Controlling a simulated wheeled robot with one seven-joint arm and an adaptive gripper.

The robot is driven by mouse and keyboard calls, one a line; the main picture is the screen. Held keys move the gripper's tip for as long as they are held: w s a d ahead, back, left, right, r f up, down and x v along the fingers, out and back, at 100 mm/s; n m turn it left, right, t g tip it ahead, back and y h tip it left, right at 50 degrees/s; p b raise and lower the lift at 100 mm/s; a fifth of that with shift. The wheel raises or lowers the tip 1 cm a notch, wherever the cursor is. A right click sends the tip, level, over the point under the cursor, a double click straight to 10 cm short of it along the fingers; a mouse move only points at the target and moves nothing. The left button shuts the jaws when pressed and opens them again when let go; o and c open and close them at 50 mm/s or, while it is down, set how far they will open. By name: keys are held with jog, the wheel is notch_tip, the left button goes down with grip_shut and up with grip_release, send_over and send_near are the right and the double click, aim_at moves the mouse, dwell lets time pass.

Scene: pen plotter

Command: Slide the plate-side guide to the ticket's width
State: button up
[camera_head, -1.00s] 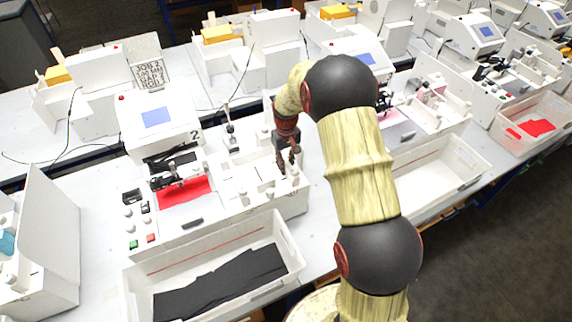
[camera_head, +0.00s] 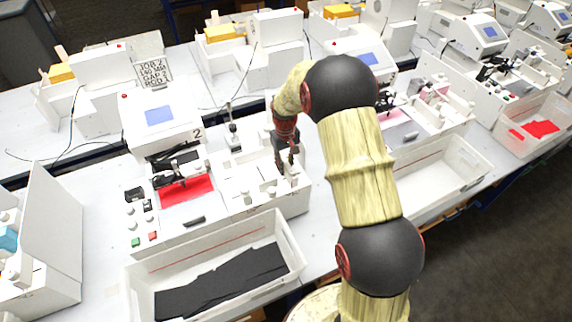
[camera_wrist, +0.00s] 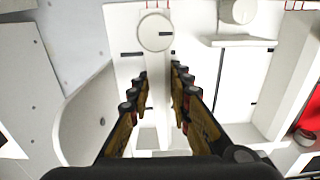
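The plotter (camera_head: 232,185), marked 2, stands in front of me with a red sheet (camera_head: 186,190), perhaps the ticket, on its bed. My gripper (camera_head: 285,166) points down over the right end of the plotter's white deck. In the wrist view my gripper (camera_wrist: 160,72) has its two dark fingers apart, one on each side of a narrow white upright piece (camera_wrist: 160,85), perhaps the guide. A round white knob (camera_wrist: 156,32) lies just beyond the fingertips. I cannot tell whether the fingers touch the white piece. The red sheet's edge shows at the wrist view's right (camera_wrist: 312,122).
A white bin (camera_head: 285,225) with black sheets stands in front of the plotter. White posts and knobs stand on the deck near my gripper. Another plotter and bin (camera_head: 440,160) lie to the right.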

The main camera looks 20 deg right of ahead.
aim_at(285, 162)
jog(key=o, duration=0.4)
notch_tip(285, 162, up, 12)
dwell(0.7)
dwell(0.4)
